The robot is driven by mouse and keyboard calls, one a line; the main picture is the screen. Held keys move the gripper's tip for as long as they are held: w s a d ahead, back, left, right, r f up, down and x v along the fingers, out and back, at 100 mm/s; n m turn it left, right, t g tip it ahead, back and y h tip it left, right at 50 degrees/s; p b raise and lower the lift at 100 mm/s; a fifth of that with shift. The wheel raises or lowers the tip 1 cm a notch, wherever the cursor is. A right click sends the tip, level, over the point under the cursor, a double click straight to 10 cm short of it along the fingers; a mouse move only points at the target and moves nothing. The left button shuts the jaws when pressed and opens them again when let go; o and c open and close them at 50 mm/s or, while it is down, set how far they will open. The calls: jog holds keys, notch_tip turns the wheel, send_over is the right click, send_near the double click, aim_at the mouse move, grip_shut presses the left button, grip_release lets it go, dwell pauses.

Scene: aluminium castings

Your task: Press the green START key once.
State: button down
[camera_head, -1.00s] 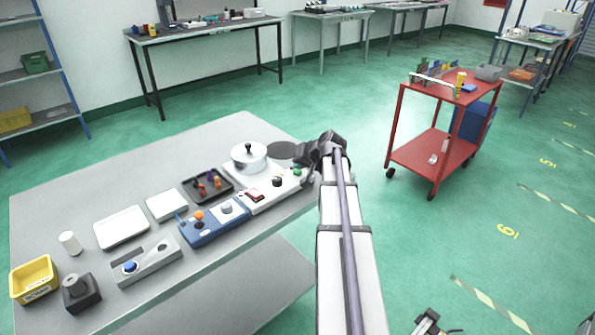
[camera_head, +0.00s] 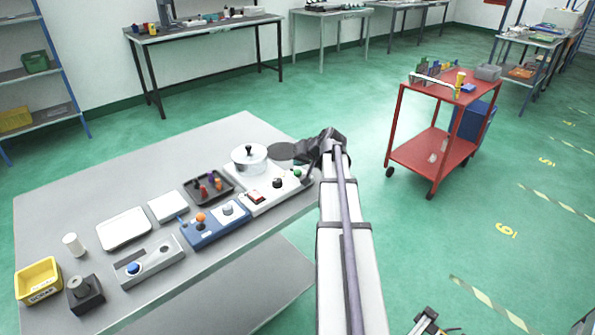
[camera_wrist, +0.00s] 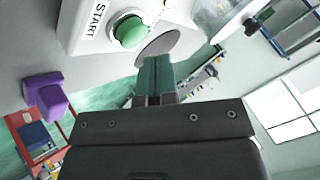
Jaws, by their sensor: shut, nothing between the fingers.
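The green START key (camera_wrist: 130,31) is a round domed button in a white collar on a pale panel, beside the printed word START (camera_wrist: 95,20). In the head view the key (camera_head: 297,174) is small, at the right end of the white control panel (camera_head: 257,205). My gripper (camera_wrist: 155,60) is shut and empty, its tips just below and right of the key in the wrist view. They look apart from it; the exact gap cannot be told. In the head view my gripper (camera_head: 307,180) is dark and small, just right of the key.
A dark round disc (camera_wrist: 158,45) lies beyond the fingertips. A red cart (camera_head: 432,150) stands to the right, with open floor between.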

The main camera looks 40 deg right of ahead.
aim_at(299, 171)
notch_tip(299, 171, up, 5)
jog(key=p, duration=0.4)
jog(key=shift+p, duration=0.35)
jog(key=shift+f, duration=0.1)
jog(key=s+a+f+g, duration=0.1)
jog(key=s+a, duration=0.1)
jog(key=a, duration=0.2)
jog(key=s+a+f+g, duration=0.1)
jog(key=s+a+g, duration=0.1)
jog(key=s+a, duration=0.1)
jog(key=s+a+f+n+g, duration=0.1)
jog(key=s+a+f+g, duration=0.1)
jog(key=a, duration=0.3)
jog(key=shift+s+y, duration=0.3)
jog(key=shift+s, duration=0.3)
jog(key=s+a+n+g+h, duration=0.1)
jog(key=s+a+n+g, duration=0.1)
jog(key=a, duration=1.1)
jog(key=s+a+f+n+g, duration=0.1)
jog(key=s+a+n, duration=0.3)
jog(key=a, duration=0.9)
jog(key=shift+s+a+n+g+h, duration=0.35)
jog(key=shift+s+g, duration=0.25)
jog(key=shift+s, duration=0.4)
